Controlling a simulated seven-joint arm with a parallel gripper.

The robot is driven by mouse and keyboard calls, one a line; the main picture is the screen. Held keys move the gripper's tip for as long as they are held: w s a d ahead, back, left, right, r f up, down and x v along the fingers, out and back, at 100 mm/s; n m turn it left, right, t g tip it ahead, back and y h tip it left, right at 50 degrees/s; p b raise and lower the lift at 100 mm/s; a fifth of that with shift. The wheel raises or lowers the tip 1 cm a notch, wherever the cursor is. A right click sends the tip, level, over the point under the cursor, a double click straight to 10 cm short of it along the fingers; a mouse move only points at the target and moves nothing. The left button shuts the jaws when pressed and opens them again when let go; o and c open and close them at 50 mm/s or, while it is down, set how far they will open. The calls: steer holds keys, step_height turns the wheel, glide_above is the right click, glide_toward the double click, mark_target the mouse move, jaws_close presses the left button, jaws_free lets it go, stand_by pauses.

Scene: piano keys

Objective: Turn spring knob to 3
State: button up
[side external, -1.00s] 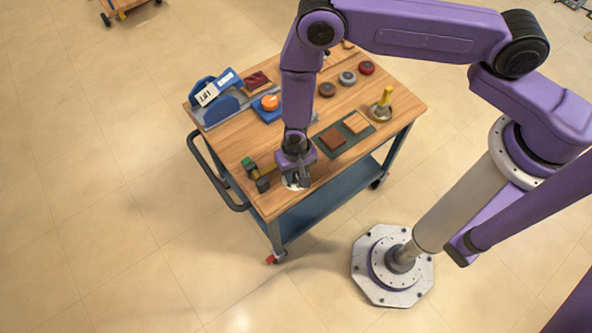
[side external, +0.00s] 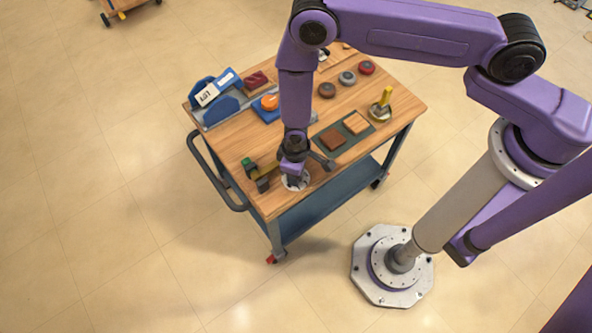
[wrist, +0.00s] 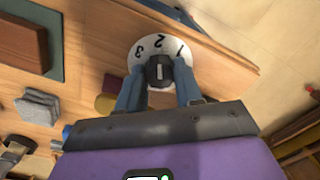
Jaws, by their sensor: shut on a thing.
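The spring knob is a black knob (wrist: 158,70) with a pale line, on a round white dial (wrist: 148,44) marked 1, 2 and 3. In the wrist view the line runs roughly up and down, about in line with the 2. My gripper (wrist: 160,74) is shut on the knob, one blue finger on each side. In the side view, my gripper (side external: 294,176) is low over the dial (side external: 303,183) near the cart's front edge. The knob itself is hidden there.
A bar with a green end (side external: 250,166) lies just left of my gripper. A dark mat (side external: 331,155) with two square blocks is behind on the right. A yellow-handled object (side external: 384,99), several round discs and a blue rack (side external: 221,106) stand further back on the wooden cart top (side external: 362,86).

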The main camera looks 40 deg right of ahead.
steer(key=shift+w+n, duration=0.1)
steer(key=shift+n, duration=0.8)
steer(key=o, duration=1)
steer(key=shift+o, duration=0.2)
steer(key=shift+w+d, duration=0.1)
